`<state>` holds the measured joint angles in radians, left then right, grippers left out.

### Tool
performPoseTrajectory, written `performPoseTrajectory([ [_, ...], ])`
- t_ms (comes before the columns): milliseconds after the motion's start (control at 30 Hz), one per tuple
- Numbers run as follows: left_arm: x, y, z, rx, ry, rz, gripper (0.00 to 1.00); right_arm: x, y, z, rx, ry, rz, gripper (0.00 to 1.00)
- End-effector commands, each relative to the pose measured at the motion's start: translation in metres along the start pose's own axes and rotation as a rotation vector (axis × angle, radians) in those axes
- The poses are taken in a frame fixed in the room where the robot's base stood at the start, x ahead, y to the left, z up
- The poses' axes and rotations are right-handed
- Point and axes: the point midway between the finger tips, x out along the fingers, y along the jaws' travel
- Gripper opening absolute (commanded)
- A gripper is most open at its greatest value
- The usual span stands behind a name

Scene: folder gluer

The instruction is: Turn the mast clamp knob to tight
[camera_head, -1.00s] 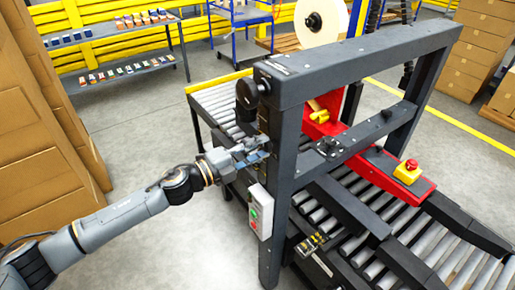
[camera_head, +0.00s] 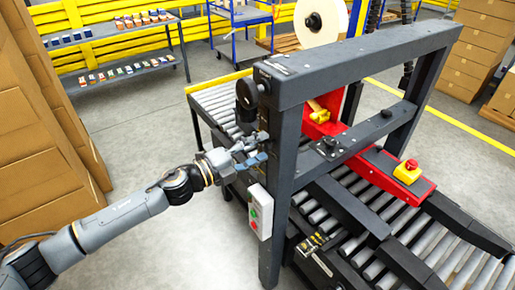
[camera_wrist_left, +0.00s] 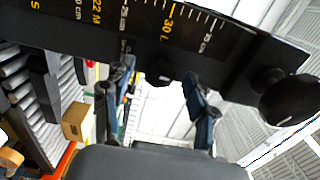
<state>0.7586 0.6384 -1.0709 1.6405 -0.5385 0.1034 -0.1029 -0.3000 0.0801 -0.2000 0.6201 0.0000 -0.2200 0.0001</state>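My left gripper (camera_head: 257,148) is at the left side of the dark mast (camera_head: 277,190), just below a large black round knob (camera_head: 247,94). In the left wrist view my left gripper (camera_wrist_left: 158,92) has its two fingers spread apart. A small dark knob (camera_wrist_left: 159,78) shows between them, at the lower edge of a black scale plate (camera_wrist_left: 150,32) with white and yellow marks. Clear gaps show on both sides of this knob. I cannot tell for sure whether it is the mast clamp knob. A large black knob (camera_wrist_left: 291,100) is to the right, outside the fingers. My right gripper is not in view.
A grey control box (camera_head: 260,211) with buttons hangs on the mast below my gripper. A roller conveyor (camera_head: 380,235) and a red arm with an emergency stop (camera_head: 409,168) are to the right. Stacked cartons (camera_head: 50,140) stand at the left. Open floor lies in front.

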Motion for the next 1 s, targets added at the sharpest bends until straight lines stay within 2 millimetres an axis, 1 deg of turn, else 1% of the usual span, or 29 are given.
performPoseTrajectory([
  [167,-0.001,0.0,0.0,-0.001,-0.001,0.0,0.58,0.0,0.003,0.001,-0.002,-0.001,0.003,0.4],
  [267,-0.008,0.001,0.0,-0.002,-0.001,0.001,0.58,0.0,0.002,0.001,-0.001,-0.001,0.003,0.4],
  [367,-0.024,0.001,0.001,-0.002,-0.002,0.002,0.58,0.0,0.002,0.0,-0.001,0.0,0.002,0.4],
  [600,-0.077,0.002,0.001,-0.003,-0.003,0.004,0.58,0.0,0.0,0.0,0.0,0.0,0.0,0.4],
  [700,-0.096,0.002,0.0,-0.002,-0.001,0.004,0.58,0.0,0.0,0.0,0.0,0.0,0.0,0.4],
  [800,-0.108,0.002,0.0,-0.003,-0.002,0.002,0.58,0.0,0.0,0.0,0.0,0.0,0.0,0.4],
  [900,-0.116,0.001,0.0,-0.002,-0.001,0.001,0.58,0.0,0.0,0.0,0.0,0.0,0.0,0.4],
  [1000,-0.12,0.001,0.0,-0.001,0.0,0.001,0.58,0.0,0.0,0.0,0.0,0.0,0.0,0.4],
])
